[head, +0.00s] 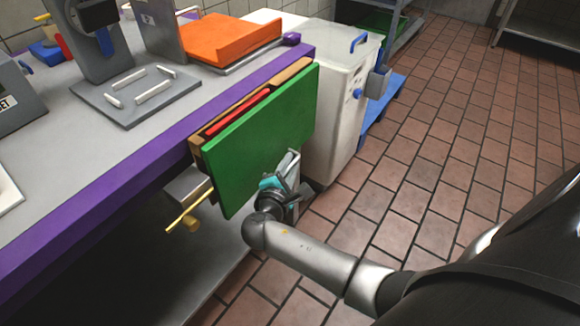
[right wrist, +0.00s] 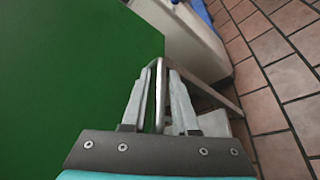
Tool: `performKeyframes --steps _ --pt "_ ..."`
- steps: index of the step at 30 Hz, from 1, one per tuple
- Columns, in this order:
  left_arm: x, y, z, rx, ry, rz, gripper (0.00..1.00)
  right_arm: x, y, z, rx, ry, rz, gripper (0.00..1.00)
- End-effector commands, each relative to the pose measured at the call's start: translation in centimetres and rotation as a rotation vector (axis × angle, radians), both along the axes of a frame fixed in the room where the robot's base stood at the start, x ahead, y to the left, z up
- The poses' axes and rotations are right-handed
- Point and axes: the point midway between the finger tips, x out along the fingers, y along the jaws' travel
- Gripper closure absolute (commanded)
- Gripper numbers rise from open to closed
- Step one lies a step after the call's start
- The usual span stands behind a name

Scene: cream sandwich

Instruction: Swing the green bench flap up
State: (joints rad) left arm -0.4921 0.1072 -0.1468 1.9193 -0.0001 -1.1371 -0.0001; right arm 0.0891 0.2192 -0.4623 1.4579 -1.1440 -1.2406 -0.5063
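The green bench flap (head: 262,140) hangs down at the front edge of the purple-edged bench (head: 110,205), its broad face toward the aisle. My right gripper (head: 287,180) is at the flap's lower right part. In the right wrist view, the green flap (right wrist: 70,75) fills the left side. A thin grey metal bar (right wrist: 159,95) runs between the fingers of my right gripper (right wrist: 160,75). The fingers stand apart on either side of the bar, and no firm grip on it shows. My left gripper is not in view.
A wooden box with a red item (head: 237,112) sits behind the flap's top. A yellow rod (head: 190,210) sticks out at its left. A white bin (head: 335,110) stands close on the right. An orange board (head: 220,40) lies on the bench. The tiled floor (head: 430,150) is open.

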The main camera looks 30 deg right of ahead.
Motion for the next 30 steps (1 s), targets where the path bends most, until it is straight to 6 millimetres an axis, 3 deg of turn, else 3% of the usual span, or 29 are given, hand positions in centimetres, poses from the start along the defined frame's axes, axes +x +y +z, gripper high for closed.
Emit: performKeyframes --steps 8,15,30 --pt "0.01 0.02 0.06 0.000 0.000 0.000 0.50 0.05 -0.07 0.02 0.000 0.000 0.000 0.74" --pt "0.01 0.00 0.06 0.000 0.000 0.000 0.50 0.04 -0.04 0.01 0.000 0.000 0.000 1.00" --pt "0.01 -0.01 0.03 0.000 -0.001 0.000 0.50 0.02 -0.01 -0.01 0.001 -0.001 0.000 1.00"
